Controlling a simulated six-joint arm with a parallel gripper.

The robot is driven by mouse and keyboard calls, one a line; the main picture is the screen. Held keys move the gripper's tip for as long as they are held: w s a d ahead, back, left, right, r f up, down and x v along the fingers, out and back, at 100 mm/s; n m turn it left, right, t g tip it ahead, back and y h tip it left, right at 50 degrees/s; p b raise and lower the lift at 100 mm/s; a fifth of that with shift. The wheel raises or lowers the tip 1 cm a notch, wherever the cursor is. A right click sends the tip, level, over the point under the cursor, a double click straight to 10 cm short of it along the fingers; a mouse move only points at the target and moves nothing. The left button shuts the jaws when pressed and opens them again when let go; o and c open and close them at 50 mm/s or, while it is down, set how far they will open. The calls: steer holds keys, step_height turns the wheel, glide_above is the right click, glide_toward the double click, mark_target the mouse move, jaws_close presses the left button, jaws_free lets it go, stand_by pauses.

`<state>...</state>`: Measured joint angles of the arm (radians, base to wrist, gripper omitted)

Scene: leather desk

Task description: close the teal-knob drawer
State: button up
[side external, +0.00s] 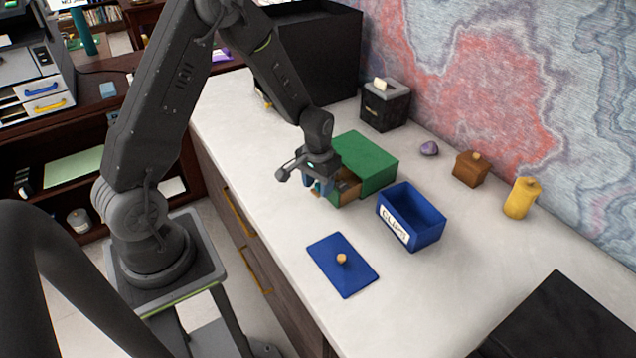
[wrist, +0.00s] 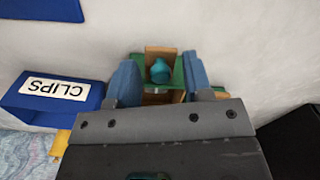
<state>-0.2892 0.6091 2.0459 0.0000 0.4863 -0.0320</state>
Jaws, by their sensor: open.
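The small green cabinet (side external: 365,155) stands on the white desktop. Its wooden drawer (side external: 347,190) sticks out at the front, toward my arm. My gripper (side external: 318,186) is at the drawer's front end, with its blue fingers pointing down; they partly hide the drawer front in the side view. In the wrist view my gripper (wrist: 160,80) is open, with one blue finger on each side of the teal knob (wrist: 160,70) and the wooden drawer (wrist: 162,50). Whether the fingers touch the drawer cannot be told. The cabinet body is mostly hidden there.
A blue open box labelled CLIPS (side external: 411,218) stands just right of the cabinet. A blue lid with a knob (side external: 342,263) lies in front of it. A black box (side external: 385,105), purple stone (side external: 429,148), brown box (side external: 471,168) and yellow jar (side external: 520,198) stand along the wall.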

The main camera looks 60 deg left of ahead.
steer(key=shift+c, duration=0.3)
jaws_close()
steer(key=w, duration=0.7)
steer(key=shift+w+a, duration=0.2)
steer(key=shift+a, duration=0.05)
steer(key=shift+o, duration=0.3)
jaws_free()
step_height(320, 180, up, 14)
stand_by(0.4)
